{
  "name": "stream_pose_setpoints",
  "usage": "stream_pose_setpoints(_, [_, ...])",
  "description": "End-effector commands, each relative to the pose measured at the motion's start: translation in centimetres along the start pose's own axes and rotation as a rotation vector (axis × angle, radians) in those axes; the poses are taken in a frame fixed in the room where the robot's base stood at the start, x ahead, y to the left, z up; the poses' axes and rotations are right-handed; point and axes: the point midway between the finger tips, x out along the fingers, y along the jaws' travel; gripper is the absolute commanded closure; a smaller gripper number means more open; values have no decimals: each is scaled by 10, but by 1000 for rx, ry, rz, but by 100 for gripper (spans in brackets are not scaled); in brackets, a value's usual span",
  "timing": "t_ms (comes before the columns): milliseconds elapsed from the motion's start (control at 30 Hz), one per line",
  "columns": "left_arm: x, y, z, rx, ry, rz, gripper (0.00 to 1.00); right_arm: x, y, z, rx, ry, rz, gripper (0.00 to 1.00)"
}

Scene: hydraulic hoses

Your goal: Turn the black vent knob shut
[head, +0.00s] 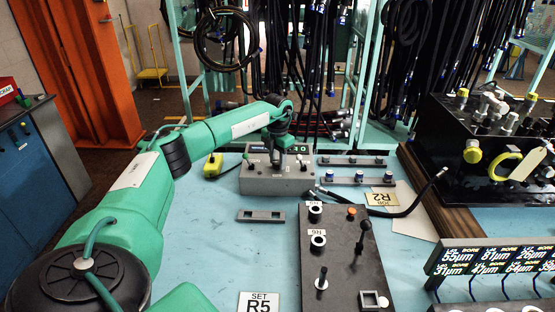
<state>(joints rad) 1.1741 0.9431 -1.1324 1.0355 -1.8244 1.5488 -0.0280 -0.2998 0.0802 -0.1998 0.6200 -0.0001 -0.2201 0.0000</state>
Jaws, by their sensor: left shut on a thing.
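A grey box (255,184) with a small display (299,149) stands at the back of the blue table. My left arm reaches in from the left. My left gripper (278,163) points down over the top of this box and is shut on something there. That thing appears to be the black vent knob, but the dark fingers hide it, so its angle cannot be seen. My right gripper is not in view.
A black panel (340,262) with a lever and posts lies in front. A black hose (400,212) lies near the R2 card (381,199). A yellow-and-black item (213,165) sits left of the box. The table's left front is mostly clear.

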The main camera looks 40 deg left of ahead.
Motion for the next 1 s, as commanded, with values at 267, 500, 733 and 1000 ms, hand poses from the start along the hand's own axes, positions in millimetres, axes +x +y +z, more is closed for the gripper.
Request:
stream_pose_setpoints(267, [-1, 0, 0, -5, -2, 0, 89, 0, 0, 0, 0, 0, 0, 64])
stream_pose_setpoints(500, [-1, 0, 0, -4, -2, 0, 45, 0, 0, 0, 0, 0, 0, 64])
stream_pose_setpoints(733, [-1, 0, 0, -3, -1, 0, 45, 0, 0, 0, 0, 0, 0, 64])
stream_pose_setpoints(1000, [-29, 0, 1, -2, -6, 0, 45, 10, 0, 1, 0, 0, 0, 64])
